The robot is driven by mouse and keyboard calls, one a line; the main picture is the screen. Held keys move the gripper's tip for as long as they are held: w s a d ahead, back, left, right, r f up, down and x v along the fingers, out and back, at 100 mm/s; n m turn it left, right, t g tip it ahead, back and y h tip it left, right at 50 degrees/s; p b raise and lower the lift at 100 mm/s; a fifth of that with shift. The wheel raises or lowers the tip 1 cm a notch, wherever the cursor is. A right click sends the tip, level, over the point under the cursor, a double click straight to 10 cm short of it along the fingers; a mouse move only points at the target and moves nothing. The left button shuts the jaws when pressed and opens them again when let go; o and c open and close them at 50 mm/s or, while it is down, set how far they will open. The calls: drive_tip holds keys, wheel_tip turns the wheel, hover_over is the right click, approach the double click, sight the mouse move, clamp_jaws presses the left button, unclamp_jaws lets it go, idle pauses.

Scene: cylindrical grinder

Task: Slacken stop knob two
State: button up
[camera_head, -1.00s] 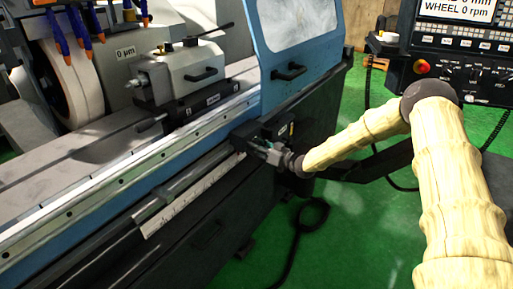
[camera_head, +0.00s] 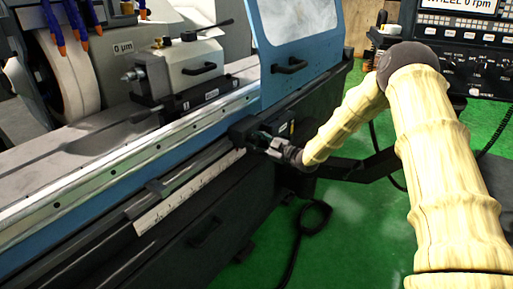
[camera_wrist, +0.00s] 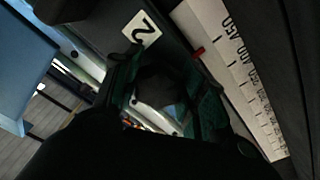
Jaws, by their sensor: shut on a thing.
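The stop block (camera_head: 243,131) sits on the front rail of the grinder, by the right end of the white scale. In the wrist view a white label with a black "2" (camera_wrist: 140,30) marks it. A dark, rounded knob (camera_wrist: 158,86) shows dimly between the fingers. My gripper (camera_wrist: 162,98) is shut on this knob, with one finger on either side; the contact itself is in shadow. In the head view my gripper (camera_head: 268,143) reaches the block from the right, and the knob is hidden there.
A white scale (camera_head: 190,190) with black marks runs along the rail; a red pointer (camera_wrist: 197,52) lies by it. The blue door (camera_head: 295,35) with its handle stands above the block. A control panel (camera_head: 465,50) is at the back right.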

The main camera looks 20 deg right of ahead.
drive_tip(key=n+b, duration=0.4)
drive_tip(key=n, duration=0.1)
drive_tip(key=shift+w+n, duration=0.15)
drive_tip(key=shift+n, duration=0.15)
drive_tip(key=shift+d+r+n+b, duration=0.1)
drive_tip(key=shift+r+n+b, duration=0.05)
drive_tip(key=shift+n+b, duration=0.65)
drive_tip(key=shift+r+n+b, duration=0.1)
drive_tip(key=shift+n+b, duration=0.6)
drive_tip(key=shift+n, duration=0.2)
drive_tip(key=o, duration=1)
drive_tip(key=shift+o, duration=0.2)
drive_tip(key=shift+d+f, duration=0.1)
drive_tip(key=v, duration=1.2)
